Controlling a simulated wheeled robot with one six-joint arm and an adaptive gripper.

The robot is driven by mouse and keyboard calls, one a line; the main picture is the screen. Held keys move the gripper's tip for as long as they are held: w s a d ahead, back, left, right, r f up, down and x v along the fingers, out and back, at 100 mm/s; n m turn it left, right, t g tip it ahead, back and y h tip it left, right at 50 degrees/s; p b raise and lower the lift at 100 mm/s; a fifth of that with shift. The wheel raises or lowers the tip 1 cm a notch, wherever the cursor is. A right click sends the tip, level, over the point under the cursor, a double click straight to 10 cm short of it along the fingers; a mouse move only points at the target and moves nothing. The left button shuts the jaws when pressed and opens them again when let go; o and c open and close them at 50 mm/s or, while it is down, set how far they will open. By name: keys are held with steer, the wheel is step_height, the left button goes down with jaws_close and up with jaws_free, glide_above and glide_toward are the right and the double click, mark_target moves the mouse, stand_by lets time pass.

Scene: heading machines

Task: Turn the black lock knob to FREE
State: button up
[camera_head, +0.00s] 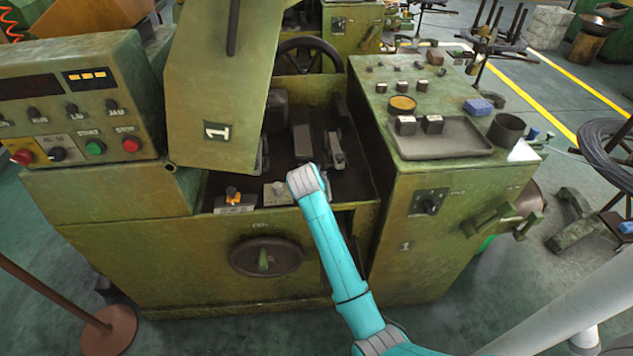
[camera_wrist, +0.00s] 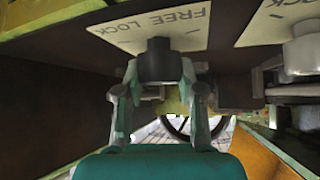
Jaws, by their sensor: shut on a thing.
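The black lock knob (camera_wrist: 158,58) stands out from a pale plate (camera_wrist: 120,38) whose words FREE and LOCK appear upside down in the wrist view. My gripper (camera_wrist: 160,78) has one finger on each side of the knob and is shut on it. I cannot tell which word the knob points to. In the head view the teal arm reaches into the open bay of the green machine (camera_head: 170,270). There its tip hides the gripper and the knob.
Beside the knob in the wrist view is a second plate with a pale grey knob (camera_wrist: 303,48). In the head view an orange lever (camera_head: 233,194) stands left of the arm. A raised green cover (camera_head: 215,90) hangs over the bay, and a grey tray (camera_head: 440,140) lies on the right cabinet.

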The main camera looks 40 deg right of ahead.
stand_by(0.4)
steer(key=o, duration=1.1)
steer(key=shift+o, duration=0.2)
steer(key=shift+a, duration=0.1)
steer(key=v, duration=1.2)
